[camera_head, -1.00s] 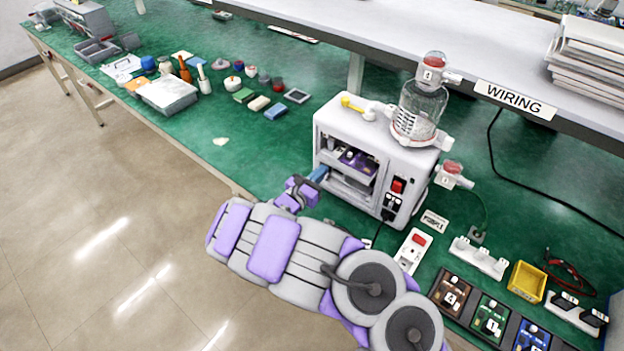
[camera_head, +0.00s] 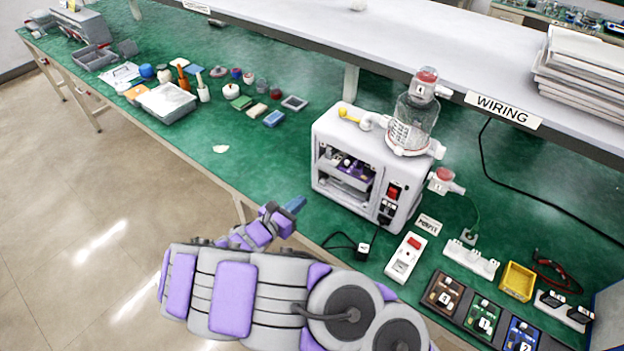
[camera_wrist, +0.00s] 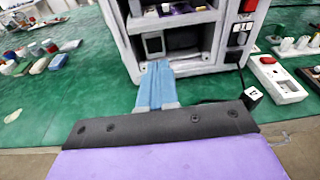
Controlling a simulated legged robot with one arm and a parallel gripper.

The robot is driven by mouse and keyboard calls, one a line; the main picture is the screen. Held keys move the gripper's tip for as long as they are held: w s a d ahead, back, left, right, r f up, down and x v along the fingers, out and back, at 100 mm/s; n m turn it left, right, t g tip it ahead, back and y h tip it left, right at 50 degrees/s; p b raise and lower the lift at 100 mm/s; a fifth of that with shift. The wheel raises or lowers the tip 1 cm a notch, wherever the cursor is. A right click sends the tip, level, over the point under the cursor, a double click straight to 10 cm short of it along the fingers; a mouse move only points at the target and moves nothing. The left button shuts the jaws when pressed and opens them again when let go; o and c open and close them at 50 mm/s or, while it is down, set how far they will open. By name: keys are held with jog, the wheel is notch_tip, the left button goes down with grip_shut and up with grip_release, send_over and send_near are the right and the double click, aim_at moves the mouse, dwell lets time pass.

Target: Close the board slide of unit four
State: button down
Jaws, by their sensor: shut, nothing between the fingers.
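The white pump unit (camera_head: 378,150) stands on the green bench, with a clear canister (camera_head: 408,120) on its top right. Its open front bay shows a board slide (camera_head: 352,166) carrying a purple board. In the head view the slide appears to sit within the bay's outline; I cannot tell whether it is fully in. In the wrist view only the slide's purple board (camera_wrist: 178,8) shows at the top edge. My gripper (camera_head: 297,203), with blue fingers, is shut and empty, apart from the unit and in front of it. It also shows in the wrist view (camera_wrist: 158,70), pointing toward the lower bay.
Numbered boards (camera_head: 484,318) and a yellow bin (camera_head: 517,281) are at right. A shelf edge labelled WIRING (camera_head: 503,110) overhangs behind.

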notch_tip(320, 180, up, 5)
jog(key=g+y+p, duration=0.2)
jog(key=y+b, duration=0.1)
jog(key=b, duration=0.2)
send_near(330, 165)
jog(key=shift+g, duration=0.3)
jog(key=shift+w+d+f, duration=0.3)
jog(key=shift+w+f, duration=0.2)
jog(key=shift+f, duration=0.1)
jog(key=shift+w+d+f, duration=0.3)
jog(key=shift+w+f, duration=0.2)
jog(key=shift+f, duration=0.1)
jog(key=shift+w+d+f, duration=0.3)
jog(key=shift+w+f, duration=0.2)
jog(key=shift+f, duration=0.1)
jog(key=shift+w+d, duration=0.7)
jog(key=shift+w, duration=0.2)
jog(key=shift+w+d, duration=0.7)
jog(key=shift+w, duration=0.15)
jog(key=shift+s+a+p, duration=0.1)
jog(key=shift+p, duration=0.2)
